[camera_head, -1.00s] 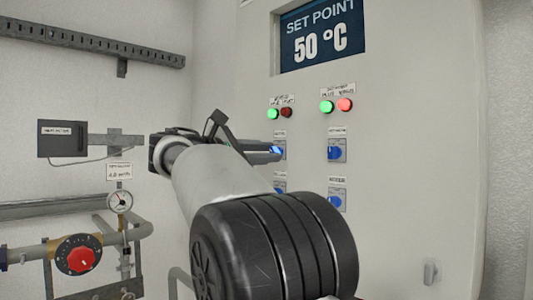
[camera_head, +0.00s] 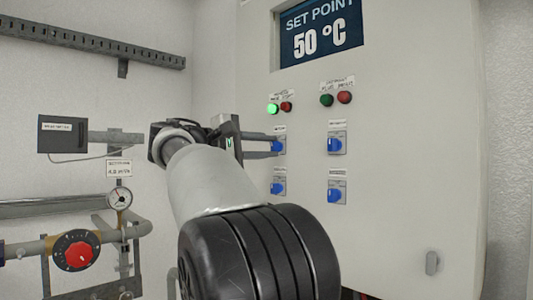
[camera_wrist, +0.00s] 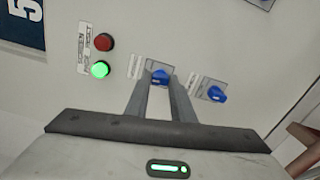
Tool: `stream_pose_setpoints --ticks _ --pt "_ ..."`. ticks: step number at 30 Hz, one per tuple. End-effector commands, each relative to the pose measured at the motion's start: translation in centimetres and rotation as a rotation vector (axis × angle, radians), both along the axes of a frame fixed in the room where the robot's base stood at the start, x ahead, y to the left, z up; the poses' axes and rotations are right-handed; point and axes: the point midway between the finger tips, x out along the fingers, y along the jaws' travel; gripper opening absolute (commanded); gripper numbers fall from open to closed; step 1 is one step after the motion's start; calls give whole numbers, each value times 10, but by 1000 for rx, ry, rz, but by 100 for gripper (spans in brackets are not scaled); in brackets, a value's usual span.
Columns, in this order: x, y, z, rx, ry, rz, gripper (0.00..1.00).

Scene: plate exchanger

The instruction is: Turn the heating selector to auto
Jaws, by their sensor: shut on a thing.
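A blue selector knob on a grey plate (camera_head: 281,145) sits at the upper left of the selectors on the pale cabinet front. It also shows in the wrist view (camera_wrist: 160,71). My gripper (camera_head: 274,146) has its two fingers shut on this knob, one on each side; the fingertips also show in the wrist view (camera_wrist: 159,82). The label above the knob is too small to read, so I cannot tell if it is the heating selector. The knob's exact pointing direction is partly hidden by the fingers.
More blue selectors sit at the upper right (camera_head: 337,143), lower right (camera_head: 336,192) and lower left (camera_head: 278,186). Above are a lit green lamp (camera_head: 273,108) and unlit lamps. A display (camera_head: 320,35) reads 50 °C. Pipes and a red-knobbed dial (camera_head: 76,251) stand left.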

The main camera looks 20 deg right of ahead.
Motion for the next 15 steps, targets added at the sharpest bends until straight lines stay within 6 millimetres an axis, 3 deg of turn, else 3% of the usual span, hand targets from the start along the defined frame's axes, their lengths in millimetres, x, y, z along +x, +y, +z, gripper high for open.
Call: stream_pose_setpoints --ticks 15 --pt "1 1 -3 166 -460 1 0"
